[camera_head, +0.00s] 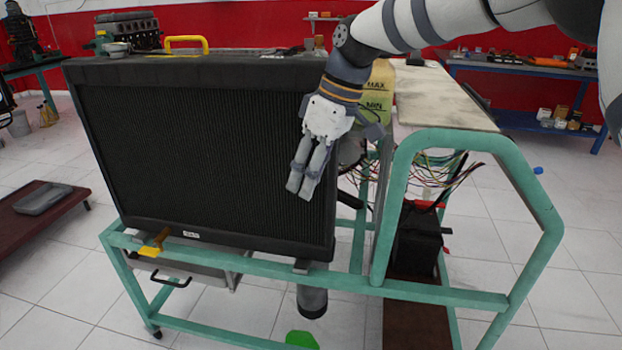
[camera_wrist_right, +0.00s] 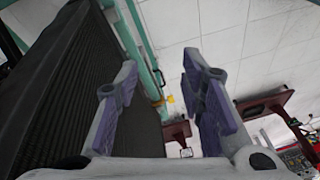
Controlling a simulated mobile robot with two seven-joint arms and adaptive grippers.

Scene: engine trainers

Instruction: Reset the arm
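My right arm comes in from the upper right in the head view. Its gripper (camera_head: 301,189) hangs in front of the right part of the large black radiator (camera_head: 190,150), fingers pointing down. In the wrist view the two fingers of the right gripper (camera_wrist_right: 160,70) stand apart with nothing between them, so it is open and empty. The radiator's dark ribbed face (camera_wrist_right: 65,85) lies to the left of the fingers there. I cannot tell whether the gripper touches it. My left gripper does not show in the head view.
A green frame (camera_head: 450,292) carries the radiator. Loose wires (camera_head: 432,175) and a black battery-like box (camera_head: 417,240) are on its right. A dark red low platform (camera_head: 30,225) stands at left. A blue-framed bench (camera_head: 530,72) is at the back right. White tiled floor lies around.

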